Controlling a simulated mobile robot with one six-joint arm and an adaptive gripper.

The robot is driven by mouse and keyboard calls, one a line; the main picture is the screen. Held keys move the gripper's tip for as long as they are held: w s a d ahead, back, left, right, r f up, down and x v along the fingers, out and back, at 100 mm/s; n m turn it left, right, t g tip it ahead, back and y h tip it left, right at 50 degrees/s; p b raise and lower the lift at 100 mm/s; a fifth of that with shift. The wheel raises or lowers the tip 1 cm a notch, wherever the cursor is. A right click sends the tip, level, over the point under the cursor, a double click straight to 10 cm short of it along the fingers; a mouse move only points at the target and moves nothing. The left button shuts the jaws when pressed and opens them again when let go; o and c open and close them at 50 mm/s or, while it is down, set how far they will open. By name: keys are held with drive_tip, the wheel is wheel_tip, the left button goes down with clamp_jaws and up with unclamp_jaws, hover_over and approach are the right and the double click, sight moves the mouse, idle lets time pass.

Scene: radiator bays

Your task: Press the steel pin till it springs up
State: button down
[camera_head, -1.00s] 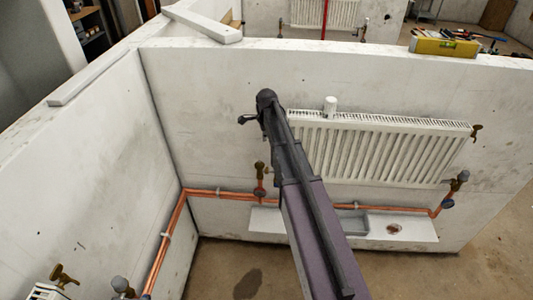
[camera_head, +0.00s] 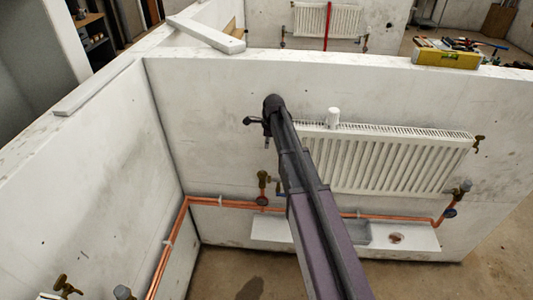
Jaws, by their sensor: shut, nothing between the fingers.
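A bare brass valve (camera_head: 262,180) stands on the copper pipe below the radiator's left end. The steel pin is too small to make out from here. The white radiator (camera_head: 390,160) hangs on the wall, its left end hidden behind my arm. A white cylindrical cap (camera_head: 333,117) stands at the radiator's top edge. My gripper (camera_head: 266,143) shows only as a small dark part below the arm's far end, mostly hidden. It looks shut and empty, above the brass valve and apart from it.
Copper pipes (camera_head: 170,245) run along the wall's foot and the left partition. A shallow white ledge (camera_head: 425,240) with a grey tray (camera_head: 357,232) lies below the radiator. A yellow level (camera_head: 447,57) and tools lie on the wall top. A white board (camera_head: 205,33) rests at the back left.

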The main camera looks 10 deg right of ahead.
sight(263, 171)
drive_tip(key=shift+w+a+f+b, duration=0.15)
drive_tip(key=shift+a+f+b, duration=0.1)
drive_tip(key=shift+f+b, duration=2)
drive_tip(key=shift+w+a+f+b, duration=0.1)
drive_tip(key=shift+a+f+b, duration=0.15)
drive_tip(key=shift+f+b, duration=2)
drive_tip(key=shift+w+a+f+b, duration=0.15)
drive_tip(key=shift+a+f+b, duration=0.1)
drive_tip(key=shift+f+b, duration=2)
drive_tip(key=shift+f, duration=0.2)
drive_tip(key=shift+s+f+b, duration=0.1)
drive_tip(key=shift+f+b, duration=0.5)
drive_tip(key=shift+b, duration=0.2)
drive_tip(key=shift+s, duration=0.25)
drive_tip(key=shift+r, duration=0.15)
drive_tip(key=shift+w+r+p, duration=0.15)
drive_tip(key=shift+r+p, duration=0.35)
drive_tip(key=shift+p, duration=0.3)
wheel_tip(263, 171, up, 13)
drive_tip(key=d+p, duration=0.1)
drive_tip(key=p, duration=1.2)
drive_tip(key=shift+s+d, duration=0.25)
drive_tip(key=shift+s, duration=0.1)
